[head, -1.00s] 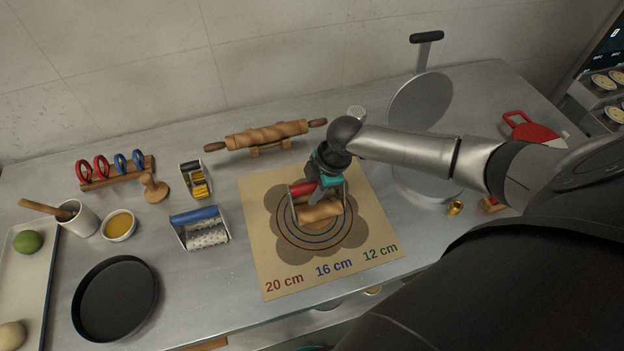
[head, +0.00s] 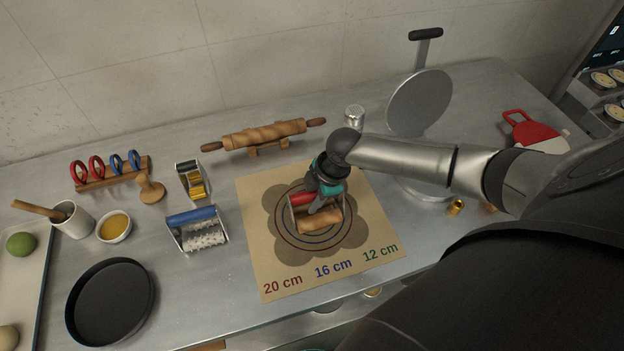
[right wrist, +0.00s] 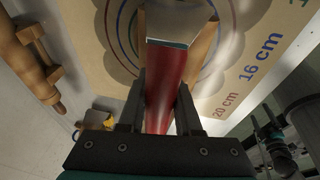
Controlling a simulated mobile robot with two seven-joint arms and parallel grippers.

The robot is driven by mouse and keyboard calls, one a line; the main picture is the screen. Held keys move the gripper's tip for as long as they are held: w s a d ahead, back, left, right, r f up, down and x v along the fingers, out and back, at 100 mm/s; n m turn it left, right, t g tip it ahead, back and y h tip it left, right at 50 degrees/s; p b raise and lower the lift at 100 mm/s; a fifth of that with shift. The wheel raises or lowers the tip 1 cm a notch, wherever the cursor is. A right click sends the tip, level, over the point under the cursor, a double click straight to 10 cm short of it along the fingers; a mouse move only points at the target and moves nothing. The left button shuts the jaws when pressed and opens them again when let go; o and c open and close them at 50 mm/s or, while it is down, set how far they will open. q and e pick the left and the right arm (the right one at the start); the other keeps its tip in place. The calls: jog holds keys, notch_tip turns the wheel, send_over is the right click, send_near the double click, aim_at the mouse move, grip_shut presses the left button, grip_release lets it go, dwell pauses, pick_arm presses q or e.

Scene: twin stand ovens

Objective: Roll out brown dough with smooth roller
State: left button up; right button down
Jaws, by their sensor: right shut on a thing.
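The smooth roller (head: 320,221) has a plain wooden cylinder in a metal frame and a red handle. It sits over the rings at the middle of the tan mat (head: 262,195). My right gripper (head: 324,201) is shut on the red handle, which also shows between its fingers (right wrist: 160,105) in the right wrist view. Grey-brown lobes (head: 292,206) spread around the rings on the mat. I cannot tell whether brown dough lies under the roller, because the roller and gripper cover the centre.
A blue-handled spiked roller (head: 200,235), a small yellow roller (head: 192,182) and a dark pan (head: 110,302) stand left of the mat. A wooden rolling pin (head: 265,134) rests behind it. A round plate press (head: 420,102) stands at the back right.

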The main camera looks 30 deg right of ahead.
jog(key=shift+f, duration=0.3)
jog(key=shift+w, duration=0.1)
